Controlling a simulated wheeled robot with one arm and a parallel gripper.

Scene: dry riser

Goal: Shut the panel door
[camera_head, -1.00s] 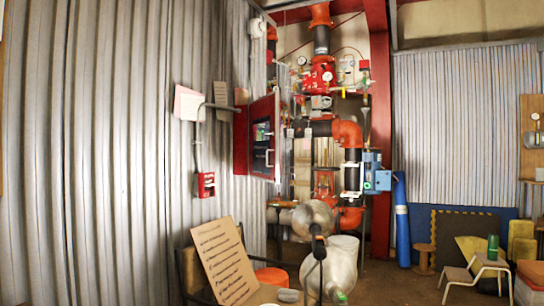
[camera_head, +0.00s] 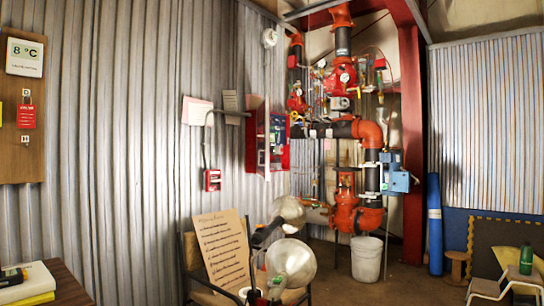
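The red panel (camera_head: 283,155) is mounted on the corrugated wall, left of the pipes. Its door (camera_head: 257,140) stands open, swung out from the box and seen at a steep angle, with a pale upright edge or handle. Part of the inside shows to the right of the door. My arm, with rounded pale links (camera_head: 290,258), is low in the middle, below the panel and well apart from the door. My gripper's fingers cannot be made out clearly among the dark and pale parts there.
A chair with a cardboard sign (camera_head: 222,250) stands below the panel. A white bucket (camera_head: 367,260) is on the floor under the red and black pipes (camera_head: 372,135). A small red call box (camera_head: 212,180) is on the wall. A table corner with a yellow book (camera_head: 28,284) is at lower left.

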